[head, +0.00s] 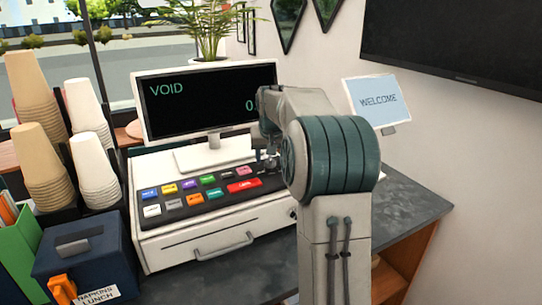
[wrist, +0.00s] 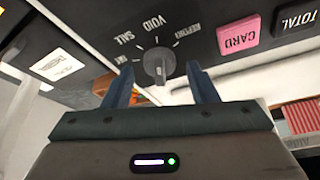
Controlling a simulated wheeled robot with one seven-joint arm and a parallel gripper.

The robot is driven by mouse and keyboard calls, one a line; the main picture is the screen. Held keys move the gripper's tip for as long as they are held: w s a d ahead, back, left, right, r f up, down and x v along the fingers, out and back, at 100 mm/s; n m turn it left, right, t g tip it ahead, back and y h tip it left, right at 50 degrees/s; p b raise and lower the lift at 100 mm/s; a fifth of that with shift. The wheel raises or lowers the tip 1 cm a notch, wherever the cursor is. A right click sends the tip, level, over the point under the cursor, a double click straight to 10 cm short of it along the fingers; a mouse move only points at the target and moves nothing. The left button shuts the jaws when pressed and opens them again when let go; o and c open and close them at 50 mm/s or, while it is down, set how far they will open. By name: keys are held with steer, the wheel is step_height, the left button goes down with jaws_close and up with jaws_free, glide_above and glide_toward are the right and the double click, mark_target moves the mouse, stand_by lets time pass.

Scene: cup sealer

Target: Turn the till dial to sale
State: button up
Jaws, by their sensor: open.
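The till (head: 165,245) stands on the counter in the head view, with coloured keys on its sloped top. Its screen (head: 205,105) reads "VOID" and "0". The till dial (wrist: 158,68) is a dark grey round knob with a raised grip bar, seen in the wrist view. In the head view my arm hides the dial.
Stacked paper cups (head: 90,175) and a dark blue box (head: 80,260) stand left of the till. A "WELCOME" display (head: 378,101) is behind my arm at right. Pink "CARD" (wrist: 239,37) and black "TOTAL" keys (wrist: 296,20) lie beside the dial. The counter's right end (head: 410,198) is clear.

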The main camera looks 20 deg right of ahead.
steer(key=c, duration=1)
steer(key=shift+o, duration=0.2)
steer(key=n+y+p, duration=0.1)
steer(key=n+y, duration=0.1)
steer(key=n, duration=0.2)
steer(key=shift+d+n, duration=0.15)
steer(key=shift+n, duration=0.15)
steer(key=shift+n+y+p, duration=0.55)
steer(key=shift+n+y, duration=0.15)
steer(key=shift+n, duration=1.4)
steer(key=o, duration=1)
steer(key=shift+c, duration=0.2)
